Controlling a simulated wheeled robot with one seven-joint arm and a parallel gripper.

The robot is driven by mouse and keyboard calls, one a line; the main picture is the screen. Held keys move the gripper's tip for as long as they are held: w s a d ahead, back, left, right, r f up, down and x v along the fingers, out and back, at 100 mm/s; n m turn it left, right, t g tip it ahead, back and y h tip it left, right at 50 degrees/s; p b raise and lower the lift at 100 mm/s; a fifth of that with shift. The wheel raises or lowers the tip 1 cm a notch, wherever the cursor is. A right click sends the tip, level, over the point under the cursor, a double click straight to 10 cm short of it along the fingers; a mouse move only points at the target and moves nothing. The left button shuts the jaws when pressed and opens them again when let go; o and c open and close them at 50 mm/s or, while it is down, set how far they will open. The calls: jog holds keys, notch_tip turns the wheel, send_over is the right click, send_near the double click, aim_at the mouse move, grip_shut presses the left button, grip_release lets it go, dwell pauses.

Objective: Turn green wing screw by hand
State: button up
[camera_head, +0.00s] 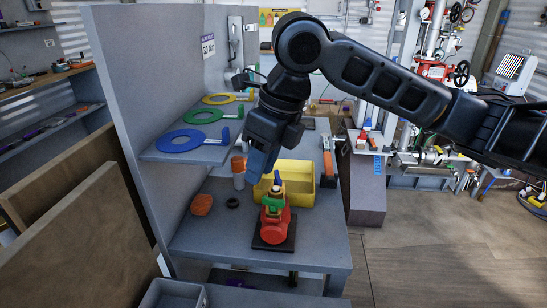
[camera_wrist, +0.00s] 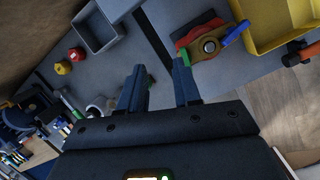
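The assembly stands on a dark plate (camera_head: 259,244) on the grey bench. In the wrist view, the assembly's orange-brown body (camera_wrist: 210,46) and blue handle (camera_wrist: 236,33) show at upper right, with a green piece (camera_wrist: 184,57) by the right fingertip. My gripper (camera_head: 256,174) is above and behind the valve, pointing down. In the wrist view, my gripper (camera_wrist: 160,78) has its fingers apart, with nothing seen between them.
A yellow bin (camera_head: 293,172) stands behind the valve. A shelf (camera_head: 160,154) with coloured ring wrenches is at upper left. An orange-handled tool (camera_head: 327,160) lies right of the bin.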

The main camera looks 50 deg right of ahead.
aim_at(273, 199)
jog(key=d, duration=0.1)
jog(key=s+d+g+h, duration=0.1)
jog(key=d, duration=0.1)
jog(key=shift+s+d+f+n, duration=0.1)
jog(key=shift+s+f+n, duration=0.05)
jog(key=shift+n, duration=0.15)
jog(key=shift+s+d+f, duration=0.1)
jog(key=shift+d+f, duration=0.05)
jog(key=shift+d, duration=0.05)
jog(key=shift+w+a+f+b, duration=0.1)
jog(key=shift+w+f+b, duration=0.1)
jog(key=shift+f+b, duration=0.9)
jog(key=shift+w+a+f+b, duration=0.1)
jog(key=shift+w+f+b, duration=0.1)
jog(key=shift+f+b, duration=0.9)
jog(key=shift+w+f+b, duration=0.2)
jog(key=shift+f+b, duration=0.35)
jog(key=shift+f, duration=1)
jog(key=shift+f, duration=0.1)
grip_shut()
